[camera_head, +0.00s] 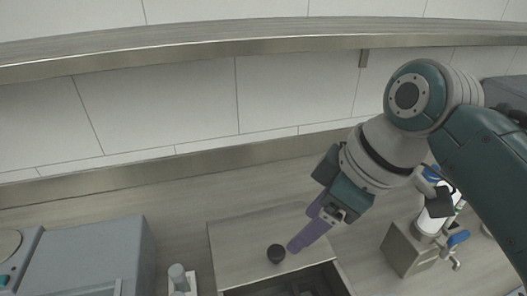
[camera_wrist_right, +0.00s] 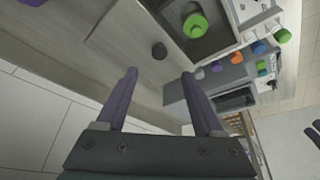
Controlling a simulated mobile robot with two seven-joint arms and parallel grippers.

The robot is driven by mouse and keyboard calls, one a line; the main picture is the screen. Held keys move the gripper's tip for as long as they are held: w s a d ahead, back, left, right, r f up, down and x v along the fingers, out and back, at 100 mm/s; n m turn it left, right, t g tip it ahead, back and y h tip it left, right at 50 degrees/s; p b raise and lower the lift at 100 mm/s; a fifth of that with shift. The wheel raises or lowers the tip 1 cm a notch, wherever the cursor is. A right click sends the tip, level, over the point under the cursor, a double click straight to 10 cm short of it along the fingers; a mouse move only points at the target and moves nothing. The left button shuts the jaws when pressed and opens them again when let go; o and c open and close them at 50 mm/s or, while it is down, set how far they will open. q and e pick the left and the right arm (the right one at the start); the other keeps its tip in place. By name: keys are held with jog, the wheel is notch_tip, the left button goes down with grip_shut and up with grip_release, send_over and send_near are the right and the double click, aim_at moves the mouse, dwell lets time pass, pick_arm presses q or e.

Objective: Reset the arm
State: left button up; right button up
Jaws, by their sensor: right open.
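My right arm comes in from the right in the head view. Its gripper (camera_head: 310,232) has purple fingers and points down to the left, above a wooden board on the counter. In the right wrist view the two purple fingers (camera_wrist_right: 162,86) are spread apart with nothing between them. My left gripper is not in either view.
A grey box-shaped appliance (camera_head: 105,255) stands at the lower left. A dark recess (camera_head: 300,284) opens at the bottom centre. A metal dispenser (camera_head: 405,250) with blue handles stands at the right, partly behind my arm. A shelf (camera_head: 250,45) runs along the wall above.

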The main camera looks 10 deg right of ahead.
jog(key=s+d+r+m+h, duration=0.15)
jog(key=s+m, duration=0.25)
jog(key=s, duration=0.5)
jog(key=s+d+m+h, duration=0.2)
jog(key=s+d+m, duration=0.1)
jog(key=s, duration=0.6)
notch_tip(320, 180, up, 29)
jog(key=p, duration=2.7)
jog(key=shift+s+f+t+p, duration=0.2)
jog(key=shift+s+t+p, duration=0.1)
jog(key=shift+s+p, duration=0.1)
jog(key=shift+d+y, duration=0.1)
jog(key=shift+y, duration=0.15)
